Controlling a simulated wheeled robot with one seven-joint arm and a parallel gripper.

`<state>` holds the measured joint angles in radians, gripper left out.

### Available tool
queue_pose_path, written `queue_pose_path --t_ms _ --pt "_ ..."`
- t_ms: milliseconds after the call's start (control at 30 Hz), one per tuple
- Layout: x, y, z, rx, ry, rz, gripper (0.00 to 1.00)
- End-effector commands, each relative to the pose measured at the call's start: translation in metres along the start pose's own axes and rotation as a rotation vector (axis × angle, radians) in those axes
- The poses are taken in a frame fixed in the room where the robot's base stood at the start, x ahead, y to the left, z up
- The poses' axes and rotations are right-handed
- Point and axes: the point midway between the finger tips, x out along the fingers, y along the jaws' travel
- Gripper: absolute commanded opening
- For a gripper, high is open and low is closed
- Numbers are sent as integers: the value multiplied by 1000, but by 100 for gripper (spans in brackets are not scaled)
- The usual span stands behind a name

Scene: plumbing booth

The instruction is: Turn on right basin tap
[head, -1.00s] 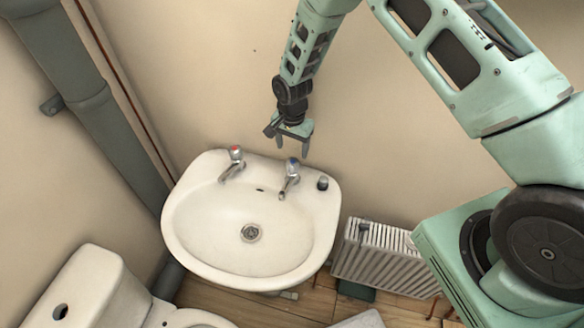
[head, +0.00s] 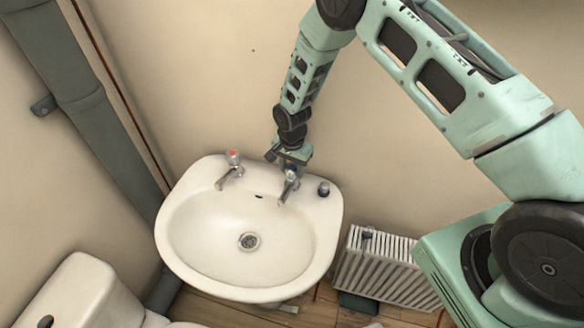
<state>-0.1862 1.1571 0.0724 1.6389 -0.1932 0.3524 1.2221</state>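The right basin tap (head: 288,187) is chrome with a blue-marked top and stands on the back right rim of the white basin (head: 190,262). My gripper (head: 290,168) is right at the top of this tap, pointing down, with its fingers around or beside the tap head. The fingers and the tap head overlap in the view, so I cannot tell if they touch or how far apart the fingers are. The left tap (head: 231,168), with a red-marked top, stands free on the back left rim. No water shows from either spout.
A small dark-topped fitting (head: 323,189) sits on the basin rim just right of the right tap. A white radiator (head: 385,268) is right of the basin. A toilet (head: 85,295) is at lower left, and a grey pipe (head: 88,110) runs down the left wall.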

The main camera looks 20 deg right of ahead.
Motion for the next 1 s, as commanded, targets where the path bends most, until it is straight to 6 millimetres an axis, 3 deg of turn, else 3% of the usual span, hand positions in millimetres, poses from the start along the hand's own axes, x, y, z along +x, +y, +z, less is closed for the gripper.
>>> queue_pose_path --t_ms 467,1000 --pt "2 0 0 -78 0 0 20" --pt "3 1 0 -537 1 -2 20"
